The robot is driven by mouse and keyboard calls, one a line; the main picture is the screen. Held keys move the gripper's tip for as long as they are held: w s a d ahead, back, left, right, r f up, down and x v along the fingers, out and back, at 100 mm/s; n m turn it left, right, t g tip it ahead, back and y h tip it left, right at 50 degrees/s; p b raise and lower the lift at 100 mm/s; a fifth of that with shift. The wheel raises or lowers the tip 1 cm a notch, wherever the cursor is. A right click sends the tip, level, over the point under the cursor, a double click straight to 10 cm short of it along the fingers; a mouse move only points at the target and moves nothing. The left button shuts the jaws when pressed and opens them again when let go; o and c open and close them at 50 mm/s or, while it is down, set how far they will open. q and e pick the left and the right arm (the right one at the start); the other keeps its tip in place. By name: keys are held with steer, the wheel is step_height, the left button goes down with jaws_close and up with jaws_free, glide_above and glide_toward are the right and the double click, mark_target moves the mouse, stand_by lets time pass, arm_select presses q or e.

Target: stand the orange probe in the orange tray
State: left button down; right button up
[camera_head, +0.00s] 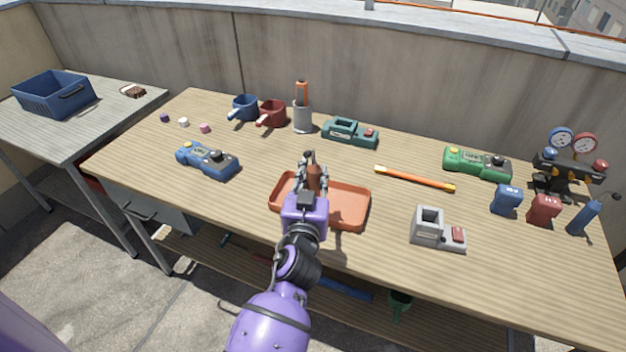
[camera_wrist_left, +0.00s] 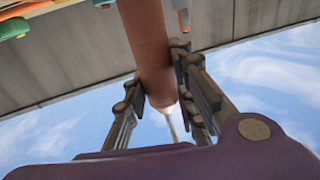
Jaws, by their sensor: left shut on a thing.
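The orange probe (camera_head: 314,177) is a brownish-orange cylinder held between the fingers of my left gripper (camera_head: 312,168). The left wrist view shows its smooth body (camera_wrist_left: 148,45) between the fingers (camera_wrist_left: 160,95), with a thin pale tip past its end. The orange tray (camera_head: 350,212) is shallow and rectangular, on the front middle of the bench. My left gripper and the probe overlap the tray's left half in the head view. The probe looks roughly upright there. Its lower end is hidden, and I cannot tell whether it touches the tray. My right gripper is not in view.
A grey holder (camera_head: 428,226) stands right of the tray and a blue meter (camera_head: 207,160) lies left. An orange stick with yellow ends (camera_head: 415,178) lies behind right. A grey cup (camera_head: 302,118), mugs and a teal device (camera_head: 349,133) stand behind. Bench between tray and meter is clear.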

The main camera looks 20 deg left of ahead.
mark_target(313, 185)
arm_select(q)
step_height(313, 185, down, 3)
steer(key=shift+a+r+b, duration=0.1)
steer(key=shift+r+b, duration=0.05)
steer(key=shift+b, duration=0.2)
steer(key=shift+w+a+r, duration=0.1)
steer(key=shift+r, duration=0.25)
steer(key=shift+f, duration=0.25)
steer(key=shift+f+b, duration=0.4)
steer(key=shift+b, duration=0.15)
steer(key=c, duration=1.5)
jaws_free()
steer(key=shift+c, duration=0.2)
steer(key=shift+o, duration=0.4)
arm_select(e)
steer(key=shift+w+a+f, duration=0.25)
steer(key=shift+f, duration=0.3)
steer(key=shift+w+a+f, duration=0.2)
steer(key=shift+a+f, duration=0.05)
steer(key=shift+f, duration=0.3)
